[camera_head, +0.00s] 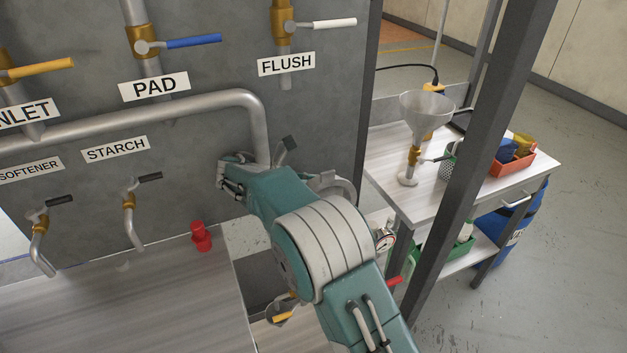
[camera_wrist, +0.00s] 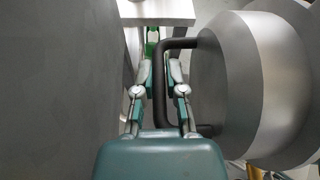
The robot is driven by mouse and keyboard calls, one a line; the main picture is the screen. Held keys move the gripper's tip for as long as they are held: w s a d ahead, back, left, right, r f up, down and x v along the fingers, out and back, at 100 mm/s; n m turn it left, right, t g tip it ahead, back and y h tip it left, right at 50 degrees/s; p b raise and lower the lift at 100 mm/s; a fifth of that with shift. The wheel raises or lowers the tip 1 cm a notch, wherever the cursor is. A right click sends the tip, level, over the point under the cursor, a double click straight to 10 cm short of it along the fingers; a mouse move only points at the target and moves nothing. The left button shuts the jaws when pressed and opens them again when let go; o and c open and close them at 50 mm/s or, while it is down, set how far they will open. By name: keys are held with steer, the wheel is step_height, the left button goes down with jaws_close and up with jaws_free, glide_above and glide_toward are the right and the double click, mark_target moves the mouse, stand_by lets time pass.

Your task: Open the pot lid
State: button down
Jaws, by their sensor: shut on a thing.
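The pot lid (camera_wrist: 222,75) is a grey metal round piece on the right of the wrist view, with a dark bar handle (camera_wrist: 159,88) on its near side. My gripper (camera_wrist: 160,75) has one finger on each side of the handle's long bar and is shut on it. The wider pot body (camera_wrist: 285,60) appears behind the lid at the right edge, cut off by the frame. I cannot tell whether the lid is apart from the pot. In the head view my arm hides the fingertips and the handle; a rounded grey metal part (camera_head: 338,186) shows behind my arm.
A grey panel (camera_head: 200,80) with labelled valves and pipes stands close on the left. A red object (camera_head: 201,236) is on the worktop (camera_head: 130,300). A dark post (camera_head: 480,150) and a side table (camera_head: 385,150) with a funnel (camera_head: 427,108) stand to the right.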

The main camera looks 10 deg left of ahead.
steer(key=shift+a+r, duration=0.1)
steer(key=shift+r, duration=0.05)
steer(key=c, duration=0.7)
jaws_free()
steer(key=v, duration=0.7)
steer(key=shift+a, duration=0.35)
steer(key=shift+s, duration=0.15)
